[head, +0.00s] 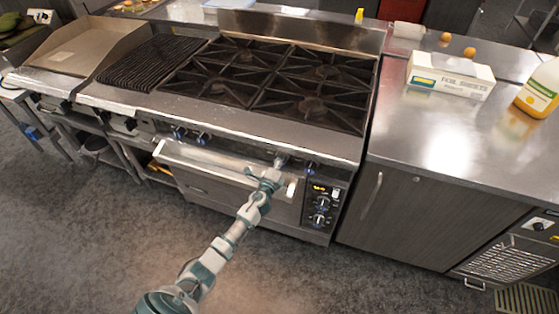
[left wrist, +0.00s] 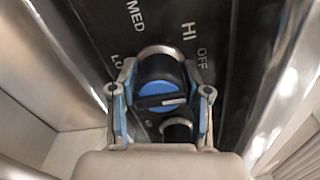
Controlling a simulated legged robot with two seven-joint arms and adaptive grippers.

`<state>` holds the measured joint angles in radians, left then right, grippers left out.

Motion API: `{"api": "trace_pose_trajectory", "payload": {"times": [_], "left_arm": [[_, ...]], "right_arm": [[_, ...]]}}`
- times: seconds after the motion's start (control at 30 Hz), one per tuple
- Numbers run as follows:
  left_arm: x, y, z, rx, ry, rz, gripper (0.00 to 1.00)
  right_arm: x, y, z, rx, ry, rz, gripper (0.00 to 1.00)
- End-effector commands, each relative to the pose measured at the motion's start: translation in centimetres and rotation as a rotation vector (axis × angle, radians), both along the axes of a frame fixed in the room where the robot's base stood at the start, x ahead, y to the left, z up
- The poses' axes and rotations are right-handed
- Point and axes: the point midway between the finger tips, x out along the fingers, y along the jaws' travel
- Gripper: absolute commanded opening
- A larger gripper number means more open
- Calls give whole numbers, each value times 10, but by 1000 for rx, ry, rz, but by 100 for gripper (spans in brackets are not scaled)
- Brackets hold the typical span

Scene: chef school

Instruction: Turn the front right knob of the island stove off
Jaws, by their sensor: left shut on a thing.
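The island stove (head: 262,130) has a row of knobs on its front panel. My left gripper (head: 272,174) is at the knob (head: 281,160) just left of the rightmost knob (head: 311,168) in that row. In the left wrist view, my left gripper (left wrist: 162,98) has one finger on each side of a black knob with a blue face (left wrist: 158,89), shut on it. The white mark on its face points roughly to the right. The labels MED, HI, OFF and part of LO show on the black panel (left wrist: 98,22). My right gripper is not in view.
The oven handle (head: 205,160) runs across the front just below the knobs. Oven controls (head: 321,203) sit to the right of my gripper. A foil box (head: 450,78) and a yellow bottle (head: 540,92) stand on the steel counter. The floor in front is clear.

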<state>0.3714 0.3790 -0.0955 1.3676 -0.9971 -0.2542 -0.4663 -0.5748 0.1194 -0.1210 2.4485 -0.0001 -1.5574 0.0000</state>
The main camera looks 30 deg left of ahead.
Motion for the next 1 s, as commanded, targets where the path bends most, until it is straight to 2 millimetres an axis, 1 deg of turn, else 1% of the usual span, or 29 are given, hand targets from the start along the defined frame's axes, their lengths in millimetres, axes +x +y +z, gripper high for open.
{"api": "trace_pose_trajectory", "payload": {"times": [0.03,0.3,0.33,0.37,0.4,0.67,0.77,0.87,0.97,1.0], "left_arm": [[-2,-5,-10,0,15,-7,13],[-2,-5,-11,-1,16,-8,13],[-2,-5,-11,-1,17,-8,55],[-2,-5,-11,-1,17,-8,62],[-2,-5,-11,-1,16,-8,72],[-2,-2,-5,-2,7,-4,73],[-5,-2,-4,-1,5,-4,73],[-16,-4,-5,1,6,-5,73],[-35,-9,-6,-1,8,-6,73],[-44,-11,-6,0,9,-5,73]], "right_arm": [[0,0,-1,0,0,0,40],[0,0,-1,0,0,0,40],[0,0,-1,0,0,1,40],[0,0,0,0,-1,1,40],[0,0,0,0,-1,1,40],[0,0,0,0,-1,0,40],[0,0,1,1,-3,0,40],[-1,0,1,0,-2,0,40],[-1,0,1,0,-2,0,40],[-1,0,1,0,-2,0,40]]}}
